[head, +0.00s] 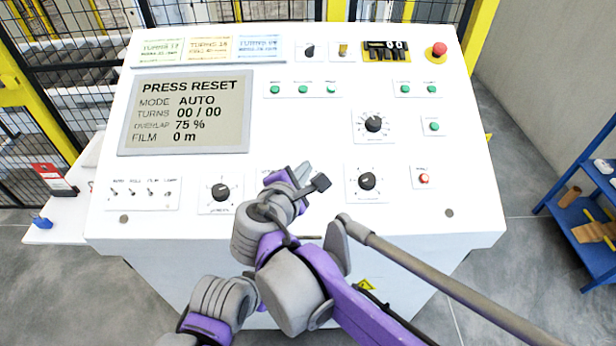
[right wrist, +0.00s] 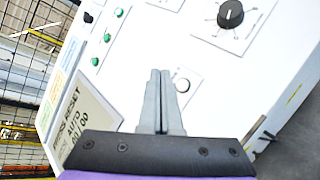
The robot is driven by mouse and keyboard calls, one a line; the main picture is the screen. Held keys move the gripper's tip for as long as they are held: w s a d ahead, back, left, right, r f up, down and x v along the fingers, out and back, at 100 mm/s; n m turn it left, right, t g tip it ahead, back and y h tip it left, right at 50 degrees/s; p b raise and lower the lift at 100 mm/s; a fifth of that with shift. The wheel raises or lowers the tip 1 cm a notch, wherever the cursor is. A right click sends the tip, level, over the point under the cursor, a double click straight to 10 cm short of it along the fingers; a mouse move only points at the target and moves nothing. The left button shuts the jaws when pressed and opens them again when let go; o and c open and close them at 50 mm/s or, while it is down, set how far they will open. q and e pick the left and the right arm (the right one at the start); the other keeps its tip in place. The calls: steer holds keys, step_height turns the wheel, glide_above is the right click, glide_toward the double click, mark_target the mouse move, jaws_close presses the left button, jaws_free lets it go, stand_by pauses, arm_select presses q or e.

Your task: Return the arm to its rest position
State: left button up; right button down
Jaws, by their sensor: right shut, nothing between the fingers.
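My right gripper (head: 298,174) is over the lower middle of the white control panel (head: 300,120), between two black knobs. In the right wrist view its two grey fingers (right wrist: 160,100) are pressed together with nothing between them. They point at the panel face; I cannot tell whether they touch it. The fingers are partly hidden by the wrist in the head view. A grey and purple link of mine shows at the lower left of the head view, but no left gripper can be made out.
The panel display (head: 185,112) reads PRESS RESET, AUTO, turns 00 / 00. Knobs (head: 367,181), toggle switches (head: 140,193), green buttons and a red emergency button (head: 439,49) stand out from the panel. A blue shelf (head: 580,200) is at the right, with open floor before it.

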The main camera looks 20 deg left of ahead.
steer(key=d+f+m+g, duration=0.1)
steer(key=d, duration=0.3)
steer(key=d+f+m+h, duration=0.1)
steer(key=d+f+m, duration=0.1)
steer(key=d, duration=0.1)
steer(key=d+f+m+g, duration=0.1)
steer(key=d+f+m, duration=0.1)
steer(key=d, duration=0.2)
steer(key=shift+s+d+g+h, duration=0.3)
steer(key=shift+s+h, duration=0.1)
steer(key=s+d+f+m+g+y, duration=0.1)
steer(key=s+d+f+m+g, duration=0.1)
steer(key=s+d+f+m, duration=0.5)
steer(key=s+d+f+m+g+y, duration=0.1)
steer(key=s+d+f+m+g, duration=0.2)
steer(key=s+d+f+m, duration=0.4)
steer(key=s+d+m, duration=0.3)
steer(key=d+m, duration=0.2)
steer(key=shift+s+d+f+g, duration=0.15)
steer(key=shift+s+f+g, duration=0.15)
steer(key=shift+s, duration=0.05)
